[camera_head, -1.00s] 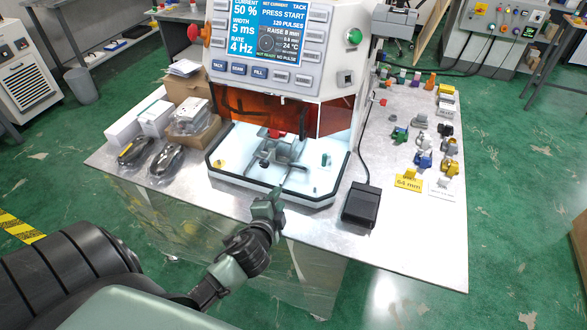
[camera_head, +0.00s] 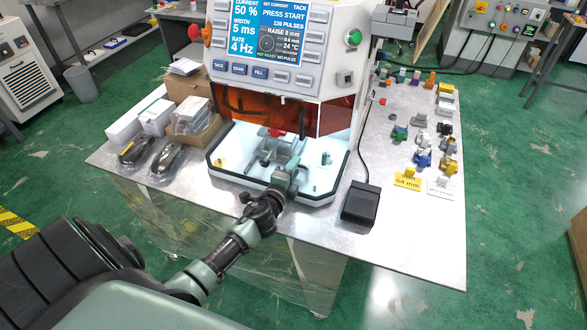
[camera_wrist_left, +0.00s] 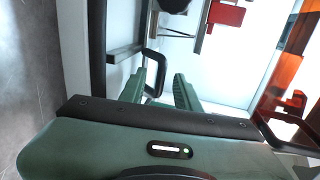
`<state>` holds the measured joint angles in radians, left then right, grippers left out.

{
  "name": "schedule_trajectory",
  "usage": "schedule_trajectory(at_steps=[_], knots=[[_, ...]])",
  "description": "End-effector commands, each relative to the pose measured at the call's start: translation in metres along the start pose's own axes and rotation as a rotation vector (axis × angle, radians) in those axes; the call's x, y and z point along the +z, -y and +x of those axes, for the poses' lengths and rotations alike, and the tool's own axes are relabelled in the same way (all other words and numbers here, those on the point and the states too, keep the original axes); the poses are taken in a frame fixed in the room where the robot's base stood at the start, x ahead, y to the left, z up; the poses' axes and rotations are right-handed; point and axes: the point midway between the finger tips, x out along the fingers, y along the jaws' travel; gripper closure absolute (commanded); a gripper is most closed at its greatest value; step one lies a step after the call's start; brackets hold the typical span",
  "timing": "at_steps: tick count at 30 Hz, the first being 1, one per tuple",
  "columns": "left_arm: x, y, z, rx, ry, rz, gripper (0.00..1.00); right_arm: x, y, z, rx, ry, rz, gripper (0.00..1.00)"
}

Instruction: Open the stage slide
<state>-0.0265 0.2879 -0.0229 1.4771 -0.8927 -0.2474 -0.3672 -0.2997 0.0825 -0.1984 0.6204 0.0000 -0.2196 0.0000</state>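The stage slide (camera_head: 283,148) is a grey fixture with a red part on top, inside the lit bay of the white machine (camera_head: 265,88). My left gripper (camera_head: 289,168) reaches over the bay's front rim, at the front right of the slide, and partly covers it. In the left wrist view, its two green fingers (camera_wrist_left: 160,90) are apart. A black loop handle (camera_wrist_left: 151,56) reaches down between them, nearer the left finger. I cannot tell whether a finger touches it. The red part (camera_wrist_left: 228,14) shows beyond. My right gripper is in neither view.
An orange shield (camera_head: 262,112) hangs over the bay. A black foot pedal (camera_head: 360,204) with a cable lies right of the bay. Boxes (camera_head: 190,118) and bagged black items stand at the left. Several small coloured parts (camera_head: 421,159) cover the table's right side.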

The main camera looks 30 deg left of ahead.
Motion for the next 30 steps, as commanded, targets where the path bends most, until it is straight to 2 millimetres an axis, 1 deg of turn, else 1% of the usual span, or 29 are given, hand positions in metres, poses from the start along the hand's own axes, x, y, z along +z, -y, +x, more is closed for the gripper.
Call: schedule_trajectory(at_steps=[5, 6, 8, 9, 30], knots=[[-0.0001, -0.0002, -0.0001, 0.000, 0.000, 0.000, 0.68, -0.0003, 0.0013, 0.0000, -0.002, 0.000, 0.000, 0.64], [-0.0001, -0.0002, -0.0002, 0.000, 0.000, 0.000, 0.79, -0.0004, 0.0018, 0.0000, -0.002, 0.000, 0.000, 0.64], [-0.0001, -0.0002, -0.0003, 0.000, 0.000, 0.000, 0.95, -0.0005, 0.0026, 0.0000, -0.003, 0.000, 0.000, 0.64], [-0.0001, -0.0003, -0.0003, 0.000, 0.000, 0.000, 1.00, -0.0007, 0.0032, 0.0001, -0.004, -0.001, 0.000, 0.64], [-0.0001, -0.0012, -0.0007, 0.002, 0.000, 0.000, 1.00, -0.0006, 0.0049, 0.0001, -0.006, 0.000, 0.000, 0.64]])
